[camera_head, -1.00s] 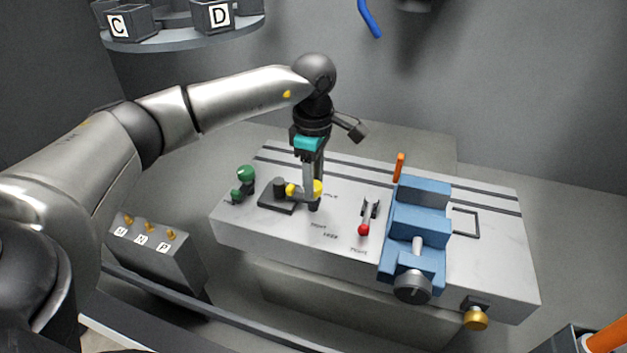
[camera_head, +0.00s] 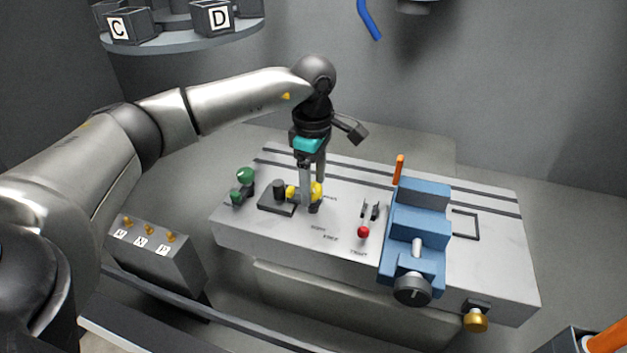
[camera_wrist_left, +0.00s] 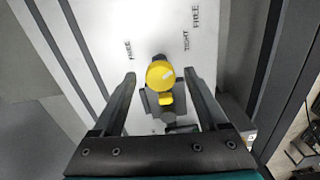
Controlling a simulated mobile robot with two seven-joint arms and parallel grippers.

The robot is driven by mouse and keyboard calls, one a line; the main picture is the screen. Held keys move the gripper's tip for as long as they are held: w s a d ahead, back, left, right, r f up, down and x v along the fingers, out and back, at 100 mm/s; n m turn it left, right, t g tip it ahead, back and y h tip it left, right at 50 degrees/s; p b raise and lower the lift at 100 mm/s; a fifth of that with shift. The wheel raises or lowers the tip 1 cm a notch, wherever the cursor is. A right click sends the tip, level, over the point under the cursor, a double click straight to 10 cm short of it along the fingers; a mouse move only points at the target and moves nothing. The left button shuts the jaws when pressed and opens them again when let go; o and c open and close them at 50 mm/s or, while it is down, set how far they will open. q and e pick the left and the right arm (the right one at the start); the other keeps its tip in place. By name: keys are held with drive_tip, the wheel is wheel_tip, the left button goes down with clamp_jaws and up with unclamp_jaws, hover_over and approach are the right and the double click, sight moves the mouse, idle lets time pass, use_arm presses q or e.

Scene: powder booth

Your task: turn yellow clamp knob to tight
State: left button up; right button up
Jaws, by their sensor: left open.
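The yellow clamp knob (camera_head: 318,190) stands on the white bench top, beside a small dark block. In the left wrist view the knob (camera_wrist_left: 160,73) has a round head with a small tab pointing toward the gripper. My left gripper (camera_head: 312,195) points down at the knob, partly hiding it in the head view. In the left wrist view the gripper (camera_wrist_left: 160,78) is open, with one finger on each side of the knob and visible gaps to both. Printed FREE and TIGHT labels lie beyond the knob there. My right gripper is not in view.
A green knob (camera_head: 245,175) stands to the left on the bench (camera_head: 480,262). A red-tipped lever (camera_head: 363,231) and a blue vise (camera_head: 420,235) stand to the right. An orange upright handle (camera_head: 399,168) is behind the vise.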

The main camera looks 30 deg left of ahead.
sight(314, 187)
use_arm(q)
drive_tip(key=shift+r, duration=0.1)
wheel_tip(314, 187, up, 15)
drive_tip(key=shift+p, duration=0.4)
drive_tip(key=shift+r, duration=0.1)
idle(0.3)
